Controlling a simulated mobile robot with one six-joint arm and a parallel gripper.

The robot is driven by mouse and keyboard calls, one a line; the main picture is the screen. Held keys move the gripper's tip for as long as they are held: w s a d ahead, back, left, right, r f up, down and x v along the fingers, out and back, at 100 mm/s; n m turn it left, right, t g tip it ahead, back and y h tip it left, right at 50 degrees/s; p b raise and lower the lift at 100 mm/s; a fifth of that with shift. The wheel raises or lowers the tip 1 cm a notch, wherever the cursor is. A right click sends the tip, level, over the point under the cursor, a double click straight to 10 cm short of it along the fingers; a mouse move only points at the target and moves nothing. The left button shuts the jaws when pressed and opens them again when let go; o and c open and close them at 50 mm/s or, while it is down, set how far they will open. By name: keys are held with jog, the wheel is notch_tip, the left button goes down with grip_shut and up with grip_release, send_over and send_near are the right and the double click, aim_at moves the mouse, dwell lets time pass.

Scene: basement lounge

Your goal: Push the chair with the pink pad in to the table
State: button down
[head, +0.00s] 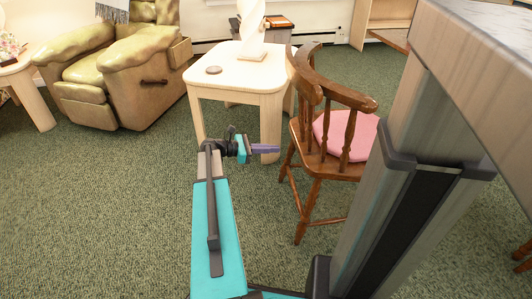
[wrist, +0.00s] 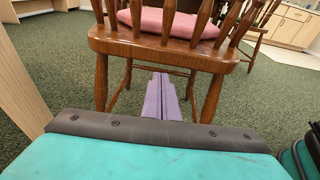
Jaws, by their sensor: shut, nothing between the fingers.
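A brown wooden chair (head: 312,163) with a curved spindle back stands upright right of centre in the head view. Its pink pad (head: 345,137) lies on the seat, partly behind the back's spindles. My gripper (head: 276,149) has purple fingers, closed together and empty. It points at the back side of the chair, apart from it as far as I can tell. In the wrist view, the fingers (wrist: 162,78) are below the rear edge of the chair seat (wrist: 165,50), between the rear legs. A grey wood-grained slab (head: 490,45) fills the upper right; I cannot tell if it is a table.
A green armchair (head: 125,70) is further left. Another wooden chair (wrist: 266,22) shows behind. Carpet in the left foreground is clear.

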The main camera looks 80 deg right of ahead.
aim_at(300, 158)
jog(key=shift+r+p+x, duration=0.15)
jog(key=shift+p+x, duration=0.25)
jog(key=shift+x, duration=0.5)
jog(key=shift+r+p+x, duration=0.2)
jog(key=shift+p+x, duration=0.15)
jog(key=shift+x, duration=0.55)
jog(key=shift+r+p+x, duration=0.15)
jog(key=shift+p+x, duration=0.25)
jog(key=shift+x, duration=0.55)
jog(key=shift+s, duration=0.1)
jog(key=shift+s+a+p, duration=0.4)
jog(key=shift+s+a, duration=0.05)
jog(key=shift+a, duration=0.6)
jog(key=shift+s+a+p, duration=0.35)
jog(key=shift+s+a, duration=0.1)
jog(key=shift+a, duration=0.6)
jog(key=shift+s+a+p, duration=0.4)
jog(key=shift+s+a, duration=0.05)
jog(key=shift+a, duration=0.6)
jog(key=shift+s, duration=0.1)
